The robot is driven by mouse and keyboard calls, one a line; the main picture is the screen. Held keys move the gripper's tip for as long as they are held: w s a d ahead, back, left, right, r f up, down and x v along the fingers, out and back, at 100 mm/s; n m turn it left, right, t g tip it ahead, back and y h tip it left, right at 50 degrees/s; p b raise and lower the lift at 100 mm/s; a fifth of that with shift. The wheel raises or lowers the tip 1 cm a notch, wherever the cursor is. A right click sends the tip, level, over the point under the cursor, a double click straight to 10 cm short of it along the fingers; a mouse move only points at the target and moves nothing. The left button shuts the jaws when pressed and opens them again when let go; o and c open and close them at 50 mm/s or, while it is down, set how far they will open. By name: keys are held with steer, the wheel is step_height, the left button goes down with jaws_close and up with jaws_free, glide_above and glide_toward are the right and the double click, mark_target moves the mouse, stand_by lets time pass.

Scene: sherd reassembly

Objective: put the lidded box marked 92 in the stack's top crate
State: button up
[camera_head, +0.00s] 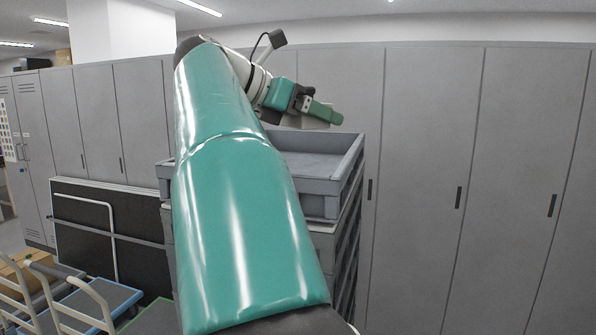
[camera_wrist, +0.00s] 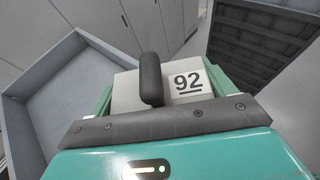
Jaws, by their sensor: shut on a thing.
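The lidded box marked 92 (camera_wrist: 188,84) shows in the wrist view, with a pale lid, a dark upright handle and a black-on-white label. My gripper (camera_wrist: 162,82) is shut on it, with a teal finger at either side. In the head view my gripper (camera_head: 318,108) is above the far part of the stack's top crate (camera_head: 330,206), and only a pale edge of the box shows below the fingers. The crate is grey and open-topped, and the part of its floor in sight is bare. My arm hides its left part. In the wrist view the crate (camera_wrist: 40,75) lies at the left, beside the box.
Grey lockers (camera_head: 430,180) stand close behind the stack. A dark folded panel (camera_head: 135,235) leans at the left, and trolleys (camera_head: 95,300) stand at lower left. A dark ribbed surface (camera_wrist: 262,42) shows at upper right in the wrist view.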

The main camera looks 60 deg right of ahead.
steer(key=shift+s+d+f, duration=0.1)
steer(key=shift+d+f, duration=0.05)
steer(key=shift+d, duration=0.2)
steer(key=w+d+f, duration=0.2)
steer(key=d+f, duration=0.1)
steer(key=w+d+f, duration=0.5)
steer(key=d+f, duration=0.1)
steer(key=d, duration=0.1)
steer(key=shift+w+d, duration=0.1)
steer(key=shift+w, duration=0.25)
steer(key=shift+d+f, duration=0.2)
steer(key=shift+f, duration=0.1)
steer(key=shift+s+f, duration=0.15)
steer(key=shift+f, duration=1.35)
steer(key=shift+f, duration=0.15)
steer(key=shift+f, duration=0.3)
steer(key=shift+d+f, duration=0.1)
steer(key=shift+f, duration=0.05)
